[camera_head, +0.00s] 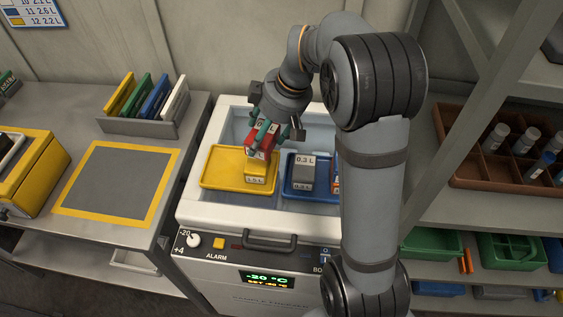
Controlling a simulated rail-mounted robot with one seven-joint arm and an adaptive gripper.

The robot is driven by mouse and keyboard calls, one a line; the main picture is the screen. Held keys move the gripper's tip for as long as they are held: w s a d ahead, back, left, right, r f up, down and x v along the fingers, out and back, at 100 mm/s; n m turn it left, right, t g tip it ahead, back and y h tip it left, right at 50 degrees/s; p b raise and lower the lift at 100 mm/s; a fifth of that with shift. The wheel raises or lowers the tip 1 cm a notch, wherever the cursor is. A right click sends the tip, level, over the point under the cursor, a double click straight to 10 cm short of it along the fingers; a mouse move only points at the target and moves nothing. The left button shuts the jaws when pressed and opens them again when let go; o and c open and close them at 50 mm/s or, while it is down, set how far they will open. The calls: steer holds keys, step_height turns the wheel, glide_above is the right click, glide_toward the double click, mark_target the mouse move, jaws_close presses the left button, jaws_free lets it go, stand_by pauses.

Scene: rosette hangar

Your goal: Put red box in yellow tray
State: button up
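My gripper (263,139) points down over the right part of the yellow tray (213,181). Its greenish fingers are closed around a red box (269,143) with a pale label. The yellow tray lies inside the open white chest, on the left. A yellow box (257,170) with a white label stands in the tray's right part, just below the red box in the picture. I cannot tell whether the red box touches the yellow box or hangs above it. The left part of the tray is bare.
A blue tray (300,193) beside the yellow one holds a grey box (301,169). Another red item (335,181) shows partly behind my arm. The chest's white rim (203,214) surrounds the trays. A bench with a yellow-framed grey mat (117,181) stands left, shelves right.

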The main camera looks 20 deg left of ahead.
mark_target(219, 168)
steer(key=shift+s+d+n, duration=0.2)
steer(key=shift+n, duration=0.2)
steer(key=shift+s+r+n+g, duration=0.1)
steer(key=shift+s+n+g, duration=0.15)
steer(key=shift+n+g, duration=0.05)
steer(key=shift+s+a+n, duration=0.4)
steer(key=shift+a+n, duration=0.05)
steer(key=shift+n, duration=0.15)
steer(key=shift+a+f+g, duration=0.2)
steer(key=shift+a+g, duration=0.1)
steer(key=a+f+p, duration=0.1)
steer(key=a+f, duration=0.1)
steer(key=a, duration=0.1)
steer(key=a+f+p, duration=0.1)
steer(key=a+f, duration=0.1)
steer(key=a, duration=0.2)
steer(key=a+f+p, duration=0.2)
steer(key=a, duration=0.1)
steer(key=shift+s+a+f, duration=0.15)
steer(key=shift+s+f, duration=0.05)
steer(key=shift+s, duration=0.05)
step_height(219, 168, down, 4)
steer(key=shift+a+r+p, duration=0.15)
steer(key=shift+r+p, duration=0.05)
steer(key=shift+p, duration=0.6)
steer(key=shift+f, duration=0.35)
